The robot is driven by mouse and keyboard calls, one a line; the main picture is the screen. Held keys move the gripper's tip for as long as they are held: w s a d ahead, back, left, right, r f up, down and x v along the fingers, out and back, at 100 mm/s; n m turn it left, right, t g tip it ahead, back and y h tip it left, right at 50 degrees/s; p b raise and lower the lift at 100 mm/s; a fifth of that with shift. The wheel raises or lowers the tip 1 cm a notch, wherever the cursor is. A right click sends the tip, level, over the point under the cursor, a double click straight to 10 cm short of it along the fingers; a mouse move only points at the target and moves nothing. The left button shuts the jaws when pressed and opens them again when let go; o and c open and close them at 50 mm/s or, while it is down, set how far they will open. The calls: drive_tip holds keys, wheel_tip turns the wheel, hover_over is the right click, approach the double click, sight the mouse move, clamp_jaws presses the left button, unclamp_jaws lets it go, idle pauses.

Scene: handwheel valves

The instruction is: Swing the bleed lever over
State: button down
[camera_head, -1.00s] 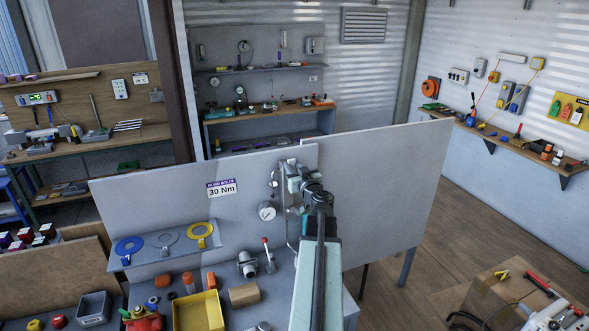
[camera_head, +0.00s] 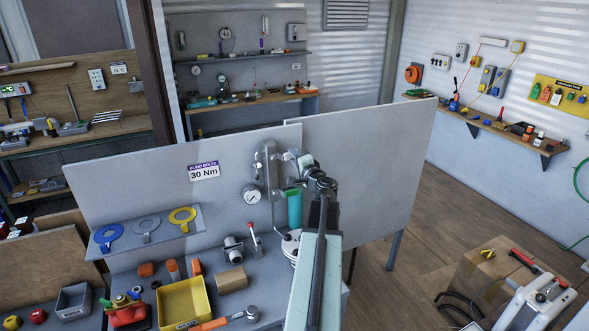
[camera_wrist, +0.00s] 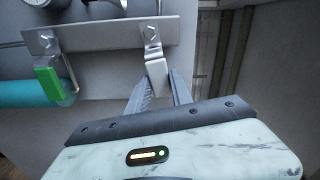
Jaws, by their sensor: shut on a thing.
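A bare metal lever (camera_wrist: 155,66) hangs from a grey bracket plate (camera_wrist: 97,42) in the wrist view. Its lower end is between the fingertips of my gripper (camera_wrist: 158,88), which is shut on it. A second lever with a green grip (camera_wrist: 49,82) hangs at the plate's left end, apart from my gripper. My gripper and arm hide the metal lever there. I cannot tell from markings which lever is the bleed lever.
A teal cylinder (camera_head: 295,211) stands below the fittings, close left of my arm. A round gauge (camera_head: 252,194) is on the panel (camera_head: 130,175). A red-tipped lever (camera_head: 252,236) and a yellow bin (camera_head: 184,302) are on the bench.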

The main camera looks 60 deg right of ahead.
drive_tip(key=shift+s+f+m+b, duration=0.1)
drive_tip(key=shift+f+m+b, duration=0.35)
drive_tip(key=shift+f+m, duration=0.45)
drive_tip(key=c, duration=1.1)
unclamp_jaws()
drive_tip(key=shift+r+p, duration=0.4)
drive_tip(key=shift+p, duration=0.05)
drive_tip(key=shift+c, duration=0.2)
drive_tip(key=v, duration=0.6)
